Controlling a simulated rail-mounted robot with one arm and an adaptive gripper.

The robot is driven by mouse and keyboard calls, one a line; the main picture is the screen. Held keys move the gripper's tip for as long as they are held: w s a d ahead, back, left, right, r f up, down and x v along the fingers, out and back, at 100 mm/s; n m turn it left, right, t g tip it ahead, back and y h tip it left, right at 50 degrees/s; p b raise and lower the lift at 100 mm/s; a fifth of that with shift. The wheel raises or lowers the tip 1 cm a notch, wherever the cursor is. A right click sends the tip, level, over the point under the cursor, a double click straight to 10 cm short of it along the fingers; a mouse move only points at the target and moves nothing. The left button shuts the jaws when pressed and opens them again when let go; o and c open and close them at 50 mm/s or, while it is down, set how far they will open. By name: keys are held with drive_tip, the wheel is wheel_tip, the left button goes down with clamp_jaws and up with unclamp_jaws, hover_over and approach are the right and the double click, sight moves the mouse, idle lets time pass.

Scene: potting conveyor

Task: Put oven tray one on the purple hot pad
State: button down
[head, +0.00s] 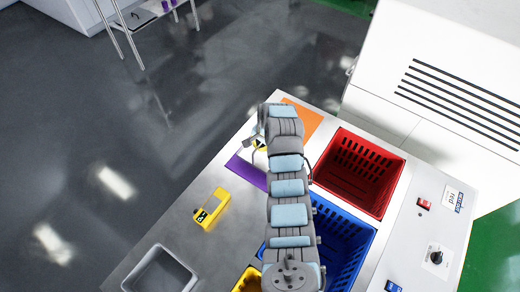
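The purple hot pad (246,172) lies flat on the grey worktop, partly hidden behind my arm. My gripper (257,146) is at the far end of the arm, over or close to the pad's upper right side. Its fingers are mostly hidden, and a small white and yellow patch shows beside them. I cannot tell whether it holds anything. A grey, open, rectangular tray (139,287) stands at the worktop's front left, cut off by the picture's bottom edge. No label is readable, so I cannot tell whether it is oven tray one.
An orange pad (304,117) lies beyond the arm. A red crate (358,172), a blue crate (345,240) and a yellow container (248,281) stand beside the arm. A yellow device (213,209) lies left. A control panel (430,235) is at right. Worktop between device and grey tray is clear.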

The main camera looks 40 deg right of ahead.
sight(258, 155)
drive_tip(key=shift+s+p+x, duration=0.15)
drive_tip(key=shift+p+x, duration=0.05)
drive_tip(key=shift+x, duration=0.5)
drive_tip(key=shift+s+p+x, duration=0.15)
drive_tip(key=shift+x, duration=0.55)
drive_tip(key=shift+f, duration=0.25)
drive_tip(key=c, duration=1.2)
unclamp_jaws()
drive_tip(key=shift+c, duration=0.2)
drive_tip(key=b+v, duration=0.1)
drive_tip(key=v, duration=1.1)
drive_tip(key=shift+r, duration=0.15)
